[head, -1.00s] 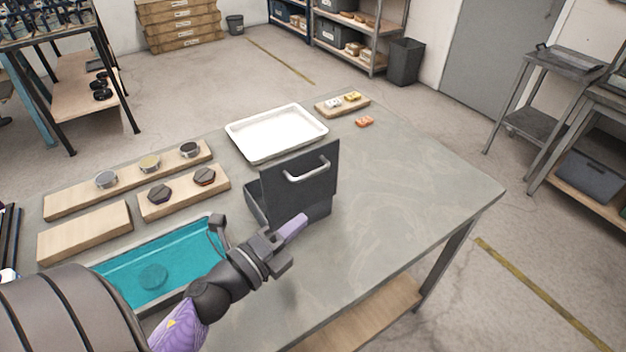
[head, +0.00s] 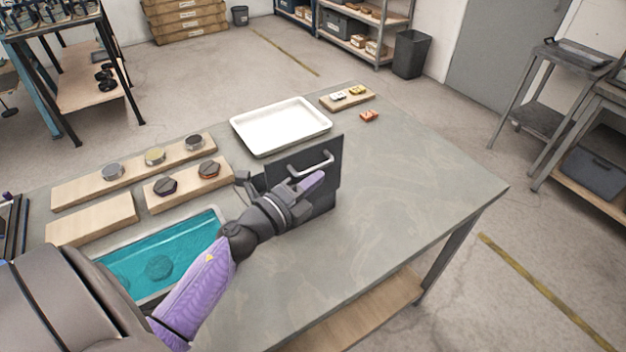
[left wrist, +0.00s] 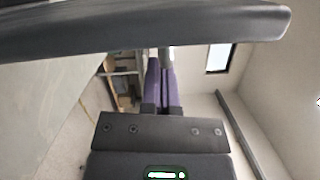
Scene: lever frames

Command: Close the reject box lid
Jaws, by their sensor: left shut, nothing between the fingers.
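The reject box (head: 318,207) is dark grey and stands on the workbench in the middle of the head view. Its lid (head: 332,177) is open, standing about upright, with a pale metal handle (head: 318,168) on the face turned toward me. My forearm and gripper hide part of the box. The shut fingers also show in the left wrist view (left wrist: 164,78). My right gripper is not in view.
A white tray (head: 237,128) lies behind the box. A teal-lined tray (head: 185,252) and wooden boards (head: 92,221) with small parts lie to the left. An orange part (head: 369,115) lies near the back edge. The bench (head: 420,185) is clear right of the box.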

